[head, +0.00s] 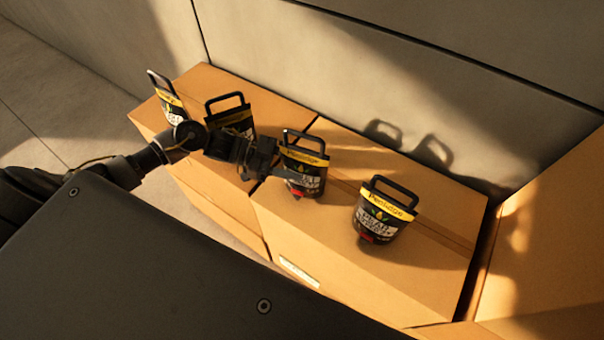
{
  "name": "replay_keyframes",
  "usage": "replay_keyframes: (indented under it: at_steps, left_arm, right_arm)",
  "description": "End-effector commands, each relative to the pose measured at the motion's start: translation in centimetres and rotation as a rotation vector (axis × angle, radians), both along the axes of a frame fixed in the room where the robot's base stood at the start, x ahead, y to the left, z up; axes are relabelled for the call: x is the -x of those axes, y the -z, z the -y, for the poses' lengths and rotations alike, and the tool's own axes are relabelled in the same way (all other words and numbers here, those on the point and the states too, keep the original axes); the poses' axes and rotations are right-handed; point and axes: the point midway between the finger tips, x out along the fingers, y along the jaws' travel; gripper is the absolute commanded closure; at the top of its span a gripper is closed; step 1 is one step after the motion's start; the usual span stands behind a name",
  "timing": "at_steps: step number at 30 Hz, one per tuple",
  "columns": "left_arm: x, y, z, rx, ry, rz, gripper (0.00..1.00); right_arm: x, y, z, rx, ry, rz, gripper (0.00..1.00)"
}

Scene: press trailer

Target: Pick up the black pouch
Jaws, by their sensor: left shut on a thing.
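Several black pouches with yellow bands and black loop handles stand on cardboard boxes. My left gripper (283,170) is shut on one black pouch (308,180) from its left side. This pouch is upright at the box top, near the middle of the view; I cannot tell whether its base touches the box. Another black pouch (382,220) stands apart to the right. Two more, a black pouch (232,118) and a black pouch (170,105), are at the left, partly hidden by my left arm. My right gripper is not in view.
A large cardboard box (340,270) bears the held pouch and the right one. A second cardboard box (203,80) adjoins it at the left. Another box (560,240) rises at the right across a dark gap. A grey wall (430,80) runs behind.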

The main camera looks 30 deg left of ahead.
Motion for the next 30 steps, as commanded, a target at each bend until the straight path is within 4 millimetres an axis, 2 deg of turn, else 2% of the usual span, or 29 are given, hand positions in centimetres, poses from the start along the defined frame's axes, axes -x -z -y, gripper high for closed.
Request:
replay_keyframes:
  at_steps: [8,17,26,30]
  left_arm:
    - [-0.1,-0.2,0.1,0.003,-0.001,0.007,1.0]
    - [-0.1,-0.5,0.0,0.001,-0.002,0.007,1.0]
    - [-0.1,-3.3,0.0,0.004,0.001,0.01,1.0]
    - [1.1,-5.0,-1.1,0.0,0.001,0.008,1.0]
  right_arm:
    - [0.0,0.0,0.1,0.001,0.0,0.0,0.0]
    - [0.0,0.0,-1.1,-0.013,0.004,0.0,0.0]
    - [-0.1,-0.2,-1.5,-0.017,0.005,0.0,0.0]
    - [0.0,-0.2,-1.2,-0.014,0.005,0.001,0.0]
